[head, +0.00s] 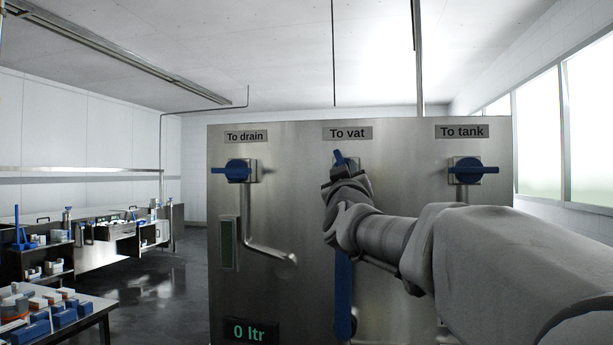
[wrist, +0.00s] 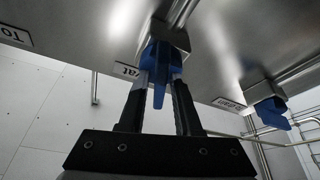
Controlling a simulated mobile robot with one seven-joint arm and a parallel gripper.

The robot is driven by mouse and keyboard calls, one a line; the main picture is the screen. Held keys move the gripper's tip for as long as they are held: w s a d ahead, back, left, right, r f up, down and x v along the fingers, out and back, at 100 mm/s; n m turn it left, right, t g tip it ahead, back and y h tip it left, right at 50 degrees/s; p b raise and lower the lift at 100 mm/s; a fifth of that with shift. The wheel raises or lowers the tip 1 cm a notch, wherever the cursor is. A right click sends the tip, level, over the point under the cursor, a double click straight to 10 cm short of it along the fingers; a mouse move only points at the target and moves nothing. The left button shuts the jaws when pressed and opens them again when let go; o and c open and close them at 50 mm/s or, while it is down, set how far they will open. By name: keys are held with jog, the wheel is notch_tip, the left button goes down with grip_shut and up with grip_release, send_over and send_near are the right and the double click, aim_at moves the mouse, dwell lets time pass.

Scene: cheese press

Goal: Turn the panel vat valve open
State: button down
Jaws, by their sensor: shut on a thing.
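The vat valve's blue handle (head: 339,157) is under the "To vat" label (head: 348,133) on the steel panel (head: 300,200). Its visible tip points up and slightly left, nearer upright than level; the rest is hidden behind my gripper in the head view. My gripper (head: 345,180) is at this valve. In the wrist view the two dark fingers of my gripper (wrist: 160,88) are shut on the blue handle (wrist: 160,62), one on each side, with part of it showing between them.
The drain valve (head: 238,171) on the left and the tank valve (head: 468,170) on the right have level blue handles. A long blue bar (head: 343,295) hangs below my gripper. A display (head: 249,331) reads "0 ltr". Cluttered tables (head: 85,310) stand left; the floor between is clear.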

jog(key=shift+m+h, duration=0.8)
jog(key=shift+m, duration=0.7)
jog(key=shift+m+h, duration=0.8)
jog(key=shift+m, duration=0.7)
jog(key=shift+m+p, duration=0.3)
jog(key=shift+r, duration=0.1)
jog(key=c, duration=0.9)
grip_release()
jog(key=shift+o, duration=0.2)
jog(key=b+v, duration=0.1)
jog(key=v, duration=1.6)
jog(key=shift+s+b, duration=0.3)
jog(key=shift+a+r, duration=0.1)
jog(key=shift+a, duration=0.1)
